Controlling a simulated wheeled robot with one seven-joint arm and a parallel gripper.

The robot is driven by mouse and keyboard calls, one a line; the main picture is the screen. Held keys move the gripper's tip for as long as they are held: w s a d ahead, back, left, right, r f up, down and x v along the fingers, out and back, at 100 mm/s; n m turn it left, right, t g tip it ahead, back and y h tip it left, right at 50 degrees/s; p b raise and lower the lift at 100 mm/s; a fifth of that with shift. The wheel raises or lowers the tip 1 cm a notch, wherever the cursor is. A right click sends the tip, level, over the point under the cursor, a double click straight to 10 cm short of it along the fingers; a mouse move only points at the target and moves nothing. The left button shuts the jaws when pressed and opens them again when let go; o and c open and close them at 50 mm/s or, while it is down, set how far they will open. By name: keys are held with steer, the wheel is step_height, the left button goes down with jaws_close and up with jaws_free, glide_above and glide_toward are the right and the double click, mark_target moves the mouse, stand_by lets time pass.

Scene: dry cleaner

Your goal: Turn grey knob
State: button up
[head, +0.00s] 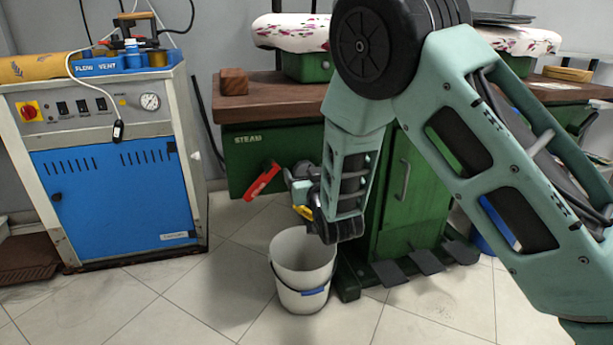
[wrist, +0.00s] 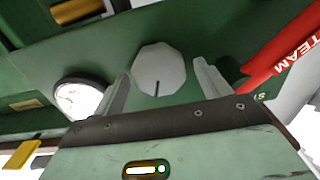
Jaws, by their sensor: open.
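The grey knob (wrist: 158,72) is a pale, many-sided dial with a dark pointer mark at its lower edge, set on a green panel (wrist: 215,42). In the wrist view it lies between the two fingers of my gripper (wrist: 161,68). The fingers are open, one on each side, with visible gaps to the knob; how far they are from it in depth I cannot tell. In the head view my gripper (head: 300,182) is at the green steam table (head: 245,152), under its wooden top. The knob is hidden there.
A red handle (head: 262,181), also in the wrist view (wrist: 280,52), is close beside my gripper. A round white gauge (wrist: 78,98) is on the other side. A white bucket (head: 302,262) stands on the floor below. A blue-fronted machine (head: 110,190) stands at left.

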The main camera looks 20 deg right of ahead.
steer(key=c, duration=1)
